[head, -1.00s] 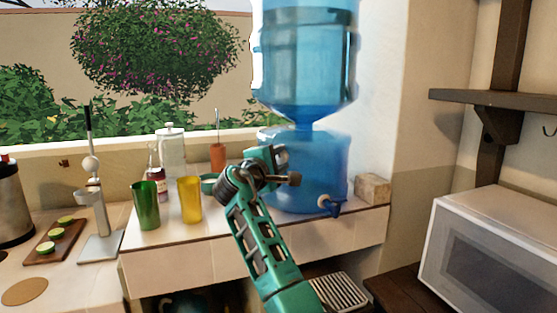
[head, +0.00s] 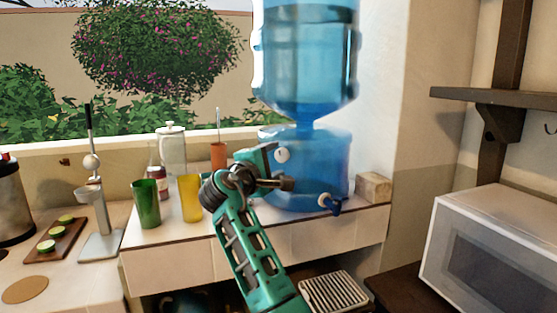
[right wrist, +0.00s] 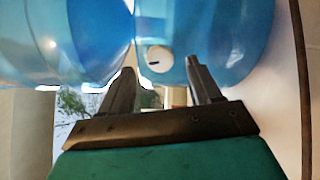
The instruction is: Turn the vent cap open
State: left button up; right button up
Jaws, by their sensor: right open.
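The vent cap (head: 282,155) is a small round white knob on the front of the blue lower tank of the water dispenser (head: 318,160). It also shows in the right wrist view (right wrist: 159,59), with a short dark slot on its face. My right gripper (head: 272,158) is in front of the tank, just left of the cap in the head view. In the right wrist view its two dark fingers (right wrist: 160,66) are apart and empty, with the cap seen between their tips. I cannot tell how far the tips are from the cap. My left gripper is out of view.
A tap (head: 329,203) sticks out low on the tank. A green cup (head: 146,205) and a yellow cup (head: 190,198) stand left of my right arm on the tiled counter. A stone block (head: 374,187) and a white microwave (head: 490,250) are on the right.

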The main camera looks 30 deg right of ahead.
jog(key=v, duration=0.9)
jog(key=shift+b, duration=0.45)
jog(key=s+a+f+t+y, duration=0.1)
jog(key=s+a+f+y, duration=0.15)
jog(key=f, duration=0.75)
jog(key=s+a+f+n+t+y, duration=0.1)
jog(key=f+y, duration=0.3)
jog(key=f, duration=0.6)
jog(key=s+a+f+t+y, duration=0.1)
jog(key=f+y, duration=0.3)
jog(key=f, duration=0.6)
jog(key=s+a+f+m+g+y, duration=0.1)
jog(key=s+a+f+m+y, duration=0.2)
jog(key=s+f, duration=0.3)
jog(key=s+a+f+m+y, duration=0.3)
jog(key=s+f, duration=0.4)
jog(key=s, duration=0.9)
jog(key=shift+a+f+m+g+y, duration=0.3)
jog(key=shift+m+g+y, duration=0.15)
jog(key=shift+m, duration=0.15)
